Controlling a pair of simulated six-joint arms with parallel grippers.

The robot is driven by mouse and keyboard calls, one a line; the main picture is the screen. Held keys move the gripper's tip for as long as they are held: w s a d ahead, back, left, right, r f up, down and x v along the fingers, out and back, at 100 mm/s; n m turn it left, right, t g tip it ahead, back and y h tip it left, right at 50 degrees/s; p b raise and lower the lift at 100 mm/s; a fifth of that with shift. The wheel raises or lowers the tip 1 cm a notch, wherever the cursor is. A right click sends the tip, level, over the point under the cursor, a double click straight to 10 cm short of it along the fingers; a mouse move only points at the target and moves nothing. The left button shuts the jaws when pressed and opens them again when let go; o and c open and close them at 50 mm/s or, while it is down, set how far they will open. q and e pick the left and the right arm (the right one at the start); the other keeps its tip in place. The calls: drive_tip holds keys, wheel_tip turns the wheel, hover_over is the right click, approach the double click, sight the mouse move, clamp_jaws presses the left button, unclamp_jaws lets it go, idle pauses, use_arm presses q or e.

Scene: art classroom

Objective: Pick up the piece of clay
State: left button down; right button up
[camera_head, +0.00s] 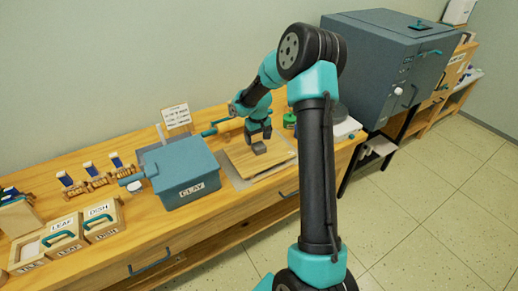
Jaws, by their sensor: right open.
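A small grey lump, which looks like the piece of clay (259,148), lies on a wooden board (275,157) on the long table. My right gripper (258,137) is open and points down just above the lump. At this size I cannot tell whether its fingers touch the lump or are apart from it. My left gripper is not in view.
A blue-grey lidded box labelled CLAY (180,172) stands left of the board. A rolling pin (222,127) and a small sign (176,116) are behind. Wooden boxes labelled LEAF (62,228) and DISH (101,213) stand at the left. A large grey kiln-like cabinet (375,65) stands at the right.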

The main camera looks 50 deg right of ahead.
sight(259, 148)
drive_tip(key=shift+s+d+f, duration=0.1)
drive_tip(key=shift+f, duration=1.2)
drive_tip(key=shift+s+f, duration=0.1)
drive_tip(key=shift+f, duration=1.2)
drive_tip(key=c, duration=1.1)
drive_tip(key=shift+r, duration=0.1)
drive_tip(key=shift+r, duration=1.45)
drive_tip(key=shift+s+r, duration=0.1)
drive_tip(key=shift+r, duration=0.2)
drive_tip(key=s+a+r, duration=0.1)
drive_tip(key=s+a, duration=0.9)
drive_tip(key=a, duration=0.2)
drive_tip(key=shift+s+r, duration=0.15)
drive_tip(key=shift+s, duration=0.05)
